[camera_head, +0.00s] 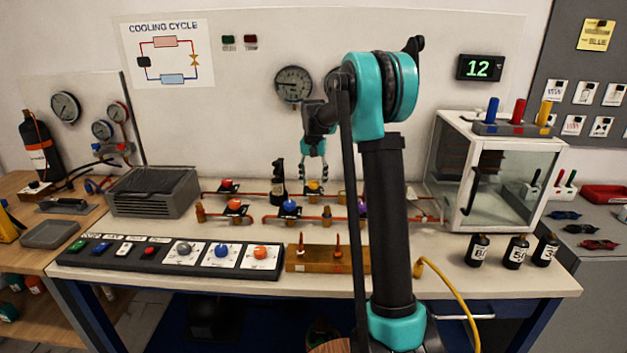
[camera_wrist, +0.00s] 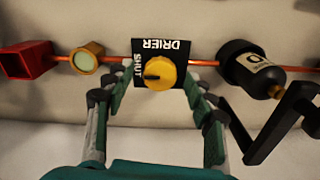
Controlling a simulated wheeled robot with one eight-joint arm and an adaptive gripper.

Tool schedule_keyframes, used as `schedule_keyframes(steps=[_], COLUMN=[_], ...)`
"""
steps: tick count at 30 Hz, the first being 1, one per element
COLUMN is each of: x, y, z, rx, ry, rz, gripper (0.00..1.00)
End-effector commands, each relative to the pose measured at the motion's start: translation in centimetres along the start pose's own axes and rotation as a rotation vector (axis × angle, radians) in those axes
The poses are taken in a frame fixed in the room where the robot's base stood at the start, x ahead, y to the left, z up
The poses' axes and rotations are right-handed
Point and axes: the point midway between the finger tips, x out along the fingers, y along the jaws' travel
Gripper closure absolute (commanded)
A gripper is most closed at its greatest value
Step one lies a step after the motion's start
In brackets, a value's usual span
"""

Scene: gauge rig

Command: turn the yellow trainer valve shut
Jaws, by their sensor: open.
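The yellow trainer valve (camera_wrist: 160,73) sits on a black plate (camera_wrist: 150,48) marked DRIER and SHUT, on a copper pipe. In the wrist view its dark pointer mark points left, toward the word SHUT. In the head view the yellow valve (camera_head: 313,186) is on the rear pipe of the bench. My gripper (camera_wrist: 153,92) is open, with one finger on each side near the knob. In the head view my gripper (camera_head: 315,172) hangs just above the valve. I cannot tell whether the fingers touch the knob.
A black drier canister (camera_wrist: 255,72) stands right of the valve, and a brass fitting (camera_wrist: 87,60) is to its left. A red valve (camera_head: 227,186) and a blue valve (camera_head: 290,206) are nearby. A glass cabinet (camera_head: 520,195) stands at the right.

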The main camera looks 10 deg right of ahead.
Motion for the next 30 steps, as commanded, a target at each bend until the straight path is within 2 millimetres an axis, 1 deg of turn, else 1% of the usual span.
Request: schedule_keyframes(steps=[2, 5, 8, 15, 18, 21, 25, 30], x=[-0.3, -1.3, -3.0, -7.9, -9.6, -10.8, -11.8, -12.0], y=[0.0, 0.0, 0.0, 0.0, 0.0, 0.0, 0.0, 0.0], z=[0.0, 0.0, 0.0, 0.0, 0.0, 0.0, 0.0, 0.0], rx=[0.000, 0.000, 0.000, 0.000, 0.000, 0.000, 0.000, 0.000], ry=[0.000, 0.000, 0.000, 0.000, 0.000, 0.000, 0.000, 0.000], rz=[0.000, 0.000, 0.000, 0.000, 0.000, 0.000, 0.000, 0.000], gripper=[0.45, 0.45, 0.45, 0.45, 0.45, 0.45, 0.45, 0.45])
